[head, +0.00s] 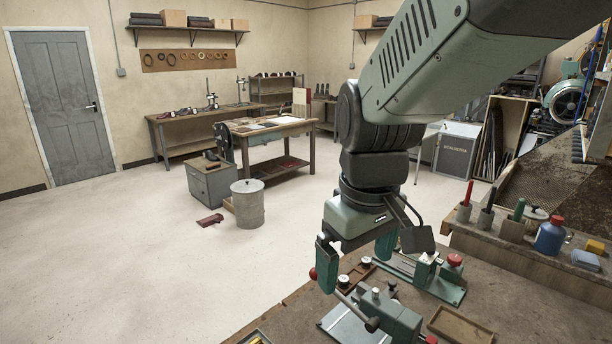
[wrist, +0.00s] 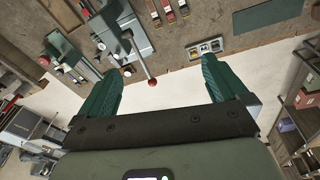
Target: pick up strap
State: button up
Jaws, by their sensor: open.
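I cannot pick out a strap with certainty in either view. My gripper (head: 357,270) hangs over the near workbench in the head view, pointing down, its green fingers spread apart. In the wrist view the gripper (wrist: 162,68) is open with nothing held between its fingers. A lever with a red ball knob (wrist: 152,82) reaches into the gap between the fingers in that picture; I cannot tell whether it touches them. A dark red flat piece (head: 210,220) lies on the floor beside a metal bin; it is too small to identify.
A green-grey bench machine (head: 393,318) with the lever stands below my gripper. A shallow brown tray (head: 460,328) lies to its right. A blue bottle (head: 549,236) and upright tools stand on a raised ledge at right. Open floor (head: 110,260) lies beyond the bench at left.

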jog(key=s+d+r+m+t, duration=0.1)
jog(key=s+r+m, duration=0.1)
jog(key=s, duration=0.1)
jog(key=s+d+r+m+t, duration=0.1)
jog(key=s+r+m, duration=0.1)
jog(key=s, duration=0.2)
jog(key=s+d+r+m+t, duration=0.1)
jog(key=s+r, duration=0.1)
jog(key=s, duration=0.1)
jog(key=shift+s+d+r+m+t, duration=0.25)
jog(key=shift+s+d+m+t, duration=0.05)
jog(key=shift+s+m+t, duration=0.1)
jog(key=shift+c, duration=0.2)
jog(key=shift+s, duration=0.2)
jog(key=shift+c, duration=1.1)
jog(key=c, duration=0.7)
jog(key=shift+c, duration=0.2)
